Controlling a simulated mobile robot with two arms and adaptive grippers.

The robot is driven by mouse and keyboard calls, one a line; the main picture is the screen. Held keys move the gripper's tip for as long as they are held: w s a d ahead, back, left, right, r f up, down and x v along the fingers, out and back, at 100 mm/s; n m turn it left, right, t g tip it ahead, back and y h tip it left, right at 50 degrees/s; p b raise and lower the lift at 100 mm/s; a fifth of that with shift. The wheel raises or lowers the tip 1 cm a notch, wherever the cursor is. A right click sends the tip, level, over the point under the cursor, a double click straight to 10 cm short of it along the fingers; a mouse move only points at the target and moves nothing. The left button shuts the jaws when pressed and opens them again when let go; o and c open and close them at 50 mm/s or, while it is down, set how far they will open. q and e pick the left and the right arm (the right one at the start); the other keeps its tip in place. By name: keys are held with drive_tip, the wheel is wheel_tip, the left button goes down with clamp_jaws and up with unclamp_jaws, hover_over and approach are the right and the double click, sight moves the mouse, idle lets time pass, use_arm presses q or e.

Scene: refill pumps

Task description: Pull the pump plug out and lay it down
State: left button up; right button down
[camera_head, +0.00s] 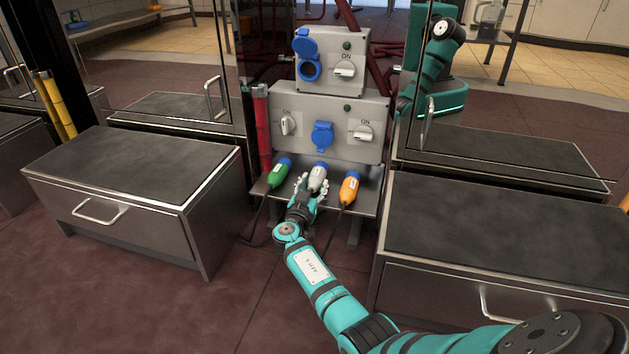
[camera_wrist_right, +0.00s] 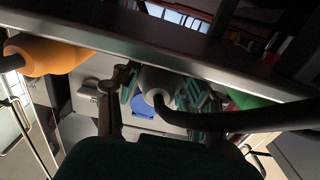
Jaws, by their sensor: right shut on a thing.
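The grey plug (camera_head: 318,177) with a blue end is the middle one of three plugs at the metal shelf below the lower grey panel. My right gripper (camera_head: 307,189) is shut on it. In the right wrist view the grey plug (camera_wrist_right: 158,82) sits between the fingers, with a thick black cable (camera_wrist_right: 230,119) curving off to the right. The upper panel's blue socket (camera_head: 309,69) has its lid raised and looks empty. The lower panel's blue socket lid (camera_head: 322,135) looks closed. My left gripper is not in view.
A green plug (camera_head: 279,172) is close on the left and an orange plug (camera_head: 350,188) close on the right. The narrow metal shelf (camera_head: 362,206) has little bare room. Steel drawer units with dark, clear tops stand left (camera_head: 140,160) and right (camera_head: 490,235).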

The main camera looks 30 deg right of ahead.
drive_tip(key=shift+f, duration=0.25)
drive_tip(key=shift+f, duration=0.2)
idle(0.5)
drive_tip(key=c, duration=0.6)
unclamp_jaws()
drive_tip(key=shift+f, duration=0.1)
wheel_tip(320, 180, up, 10)
